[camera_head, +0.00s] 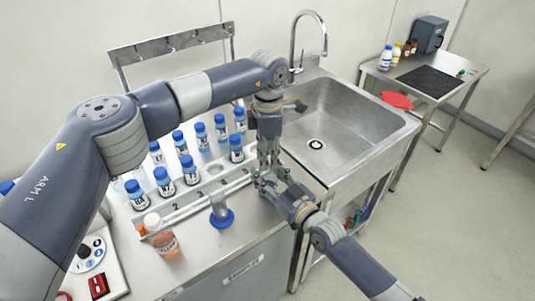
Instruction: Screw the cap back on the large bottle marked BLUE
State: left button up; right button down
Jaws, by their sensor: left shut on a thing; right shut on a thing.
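My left gripper (268,172) reaches down from above at the right end of the vial rack. My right gripper (268,184) comes in from the lower right and meets it there. Both are shut close together, and the fingers hide what they hold. No large bottle marked BLUE can be made out for certain. Several small blue-capped bottles (164,184) stand upright in the rack (190,202), their labels too small to read. On the side table stands a white bottle with a blue cap (385,58), also unreadable.
The sink (340,115) is right of my grippers. The side table (455,90) holds a dark mat (431,82), a grey box (430,34) and small bottles.

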pick_arm(q)
jog(key=m, duration=0.5)
pick_arm(e)
jog(key=shift+f, duration=0.1)
pick_arm(q)
jog(key=m, duration=1)
jog(key=shift+w, duration=0.1)
jog(key=m, duration=0.6)
jog(key=shift+m, duration=0.4)
jog(key=o, duration=0.7)
pick_arm(e)
jog(key=shift+s, duration=0.1)
pick_arm(q)
jog(key=shift+o, duration=0.2)
jog(key=shift+r, duration=0.1)
notch_tip(320, 180, up, 12)
